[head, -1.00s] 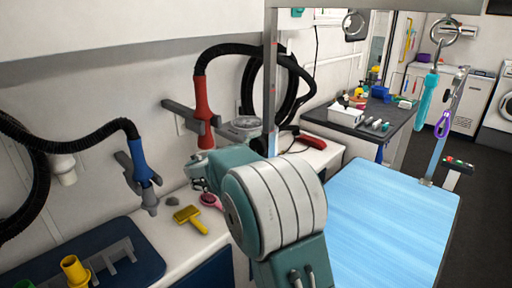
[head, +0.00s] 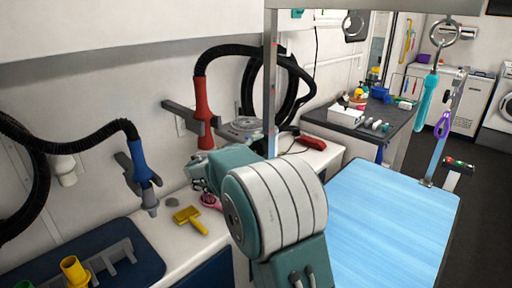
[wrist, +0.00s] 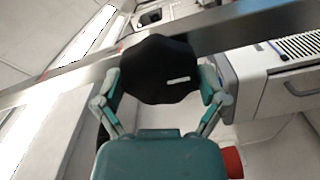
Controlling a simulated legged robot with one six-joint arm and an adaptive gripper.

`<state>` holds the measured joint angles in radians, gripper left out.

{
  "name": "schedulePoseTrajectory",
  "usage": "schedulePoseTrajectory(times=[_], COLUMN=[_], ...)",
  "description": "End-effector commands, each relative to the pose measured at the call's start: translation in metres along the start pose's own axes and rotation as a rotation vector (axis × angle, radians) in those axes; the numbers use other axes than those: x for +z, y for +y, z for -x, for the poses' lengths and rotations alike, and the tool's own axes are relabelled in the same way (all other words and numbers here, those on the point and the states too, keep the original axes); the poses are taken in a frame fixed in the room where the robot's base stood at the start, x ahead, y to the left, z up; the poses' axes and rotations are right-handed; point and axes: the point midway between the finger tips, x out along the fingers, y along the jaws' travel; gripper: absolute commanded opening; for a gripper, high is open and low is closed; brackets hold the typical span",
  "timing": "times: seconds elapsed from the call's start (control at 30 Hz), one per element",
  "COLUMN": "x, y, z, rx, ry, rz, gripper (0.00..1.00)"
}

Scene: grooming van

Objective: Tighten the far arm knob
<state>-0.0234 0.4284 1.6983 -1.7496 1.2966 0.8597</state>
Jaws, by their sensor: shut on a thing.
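In the wrist view a black lobed knob (wrist: 158,72) with a short white mark on its face sits at a flat grey metal bar (wrist: 235,30). My gripper (wrist: 160,86) has a finger on each side of the knob and is shut on it. The knob's shaft is hidden behind its head. In the head view my arm's large joint fills the middle, and the knob and my fingertips cannot be made out. An upright metal post (head: 270,75) stands behind the arm.
A yellow brush (head: 189,217) lies on the white counter at left. Red (head: 204,100) and blue (head: 141,165) hose nozzles hang at the wall.

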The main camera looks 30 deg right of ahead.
Motion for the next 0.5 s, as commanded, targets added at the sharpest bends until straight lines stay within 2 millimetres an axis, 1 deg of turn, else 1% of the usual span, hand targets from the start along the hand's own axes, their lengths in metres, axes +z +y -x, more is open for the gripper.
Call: schedulePoseTrajectory(times=[0.03, 0.33, 0.43, 0.5], x=[0.003, 0.002, 0.001, 0.000], y=[-0.007, -0.006, -0.006, -0.006], z=[0.000, 0.003, 0.013, 0.025], rx=[-0.012, -0.010, -0.010, -0.010], ry=[-0.005, -0.003, 0.001, 0.002], rz=[0.007, 0.007, 0.007, 0.008], gripper=[1.00, 1.00, 1.00, 1.00])
